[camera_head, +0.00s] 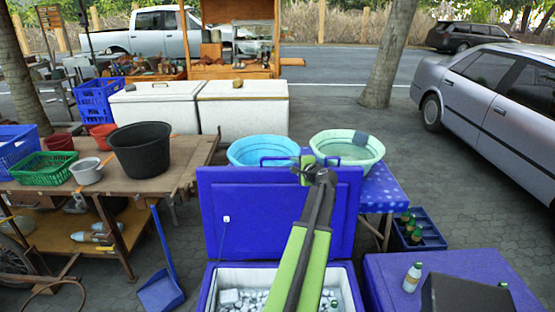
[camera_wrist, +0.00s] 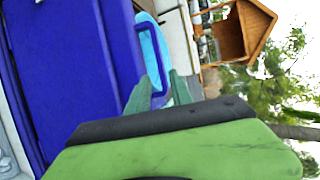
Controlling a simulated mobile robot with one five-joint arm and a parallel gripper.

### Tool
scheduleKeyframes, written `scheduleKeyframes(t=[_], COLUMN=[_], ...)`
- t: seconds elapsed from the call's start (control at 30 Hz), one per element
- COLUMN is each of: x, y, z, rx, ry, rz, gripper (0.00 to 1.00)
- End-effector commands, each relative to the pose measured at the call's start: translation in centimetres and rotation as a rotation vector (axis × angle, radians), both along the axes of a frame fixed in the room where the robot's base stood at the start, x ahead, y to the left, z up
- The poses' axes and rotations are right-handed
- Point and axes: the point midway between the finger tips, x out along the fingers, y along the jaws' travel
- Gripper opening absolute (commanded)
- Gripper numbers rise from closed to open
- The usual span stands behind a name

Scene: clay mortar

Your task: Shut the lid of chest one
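A blue chest (camera_head: 207,290) stands at the bottom middle of the head view, with ice and a bottle inside. Its blue lid (camera_head: 240,215) stands open and upright behind the box, with a handle on its top edge. No label shows which chest is chest one. Contact with the lid cannot be told.
A second blue chest (camera_head: 385,275), shut, stands at right with a bottle (camera_head: 412,278) and a dark box (camera_head: 465,295) on top. Basins (camera_head: 262,150) (camera_head: 347,146) sit behind the lid. A wooden table (camera_head: 185,165) with tubs is at left. A bottle crate (camera_head: 432,240) stands right.

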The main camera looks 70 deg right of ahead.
Motion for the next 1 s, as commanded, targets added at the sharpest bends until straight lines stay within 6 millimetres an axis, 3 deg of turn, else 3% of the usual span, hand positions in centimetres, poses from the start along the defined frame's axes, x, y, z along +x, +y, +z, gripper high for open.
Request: scheduleKeyframes(t=[0.17, 0.6, 0.8, 1.0], x=[1.8, 9.2, 11.2, 11.7], y=[-1.9, -9.4, -11.3, -11.7], z=[-1.1, -4.3, -5.0, -5.1], rx=[0.0, 0.0, 0.0, 0.0], ry=[0.002, 0.003, 0.003, 0.004], rz=[0.004, 0.003, 0.003, 0.002], gripper=[0.27, 0.27, 0.27, 0.27])
